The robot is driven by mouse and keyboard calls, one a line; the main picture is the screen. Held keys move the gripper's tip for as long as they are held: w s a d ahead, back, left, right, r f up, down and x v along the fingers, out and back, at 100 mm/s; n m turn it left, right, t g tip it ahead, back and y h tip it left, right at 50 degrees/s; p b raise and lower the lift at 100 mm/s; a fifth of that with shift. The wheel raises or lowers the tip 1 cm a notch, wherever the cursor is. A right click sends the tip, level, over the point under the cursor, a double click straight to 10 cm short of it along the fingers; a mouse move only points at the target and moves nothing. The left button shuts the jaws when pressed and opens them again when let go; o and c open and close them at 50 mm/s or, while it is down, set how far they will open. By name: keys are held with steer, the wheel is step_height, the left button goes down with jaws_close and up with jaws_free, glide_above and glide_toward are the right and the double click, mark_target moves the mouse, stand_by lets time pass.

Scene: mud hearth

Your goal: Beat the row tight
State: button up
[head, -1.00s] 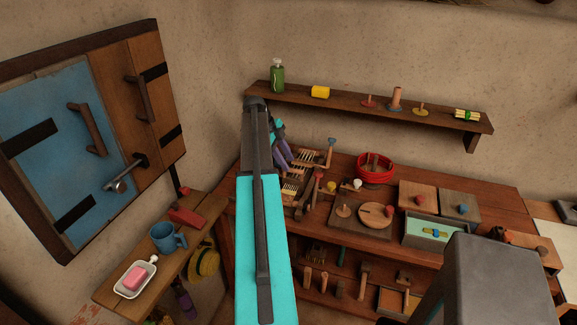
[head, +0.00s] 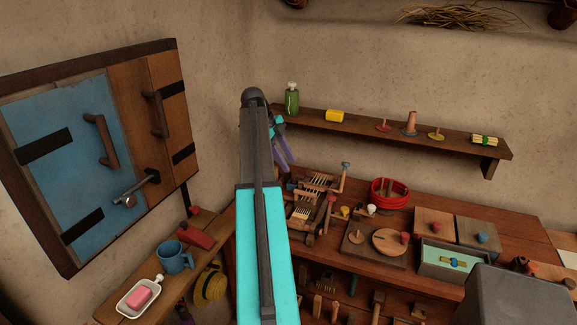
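A small wooden loom-like frame with pale strips or threads (head: 318,182) stands at the back left of the workbench. A second comb-like part with pale teeth (head: 301,213) shows in front of it. I cannot tell which part is the beater, or how tight any row is. My gripper (head: 284,153), with purple fingers, is above and left of the frame in the picture, apart from it as far as I can see. My own arm hides part of the gripper and the bench's left end. The gap between the fingers is not clear, and I see nothing held.
Near the frame are a blue-topped post (head: 346,166), a red-topped lever (head: 331,199) and a red coil (head: 389,193). A wall shelf (head: 390,132) holds a green bottle (head: 292,98) and small items. A side ledge (head: 205,232) carries a blue mug (head: 173,257).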

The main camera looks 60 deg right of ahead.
steer(key=shift+c, duration=0.3)
steer(key=shift+d, duration=0.15)
steer(key=c, duration=0.7)
steer(key=shift+s+d, duration=0.1)
jaws_close()
steer(key=s+a+f+n+h, duration=0.1)
steer(key=a+f+h, duration=0.3)
steer(key=a, duration=0.6)
step_height(320, 180, down, 2)
steer(key=shift+s+f+n, duration=0.25)
steer(key=shift+s+n, duration=0.15)
steer(key=shift+n, duration=0.1)
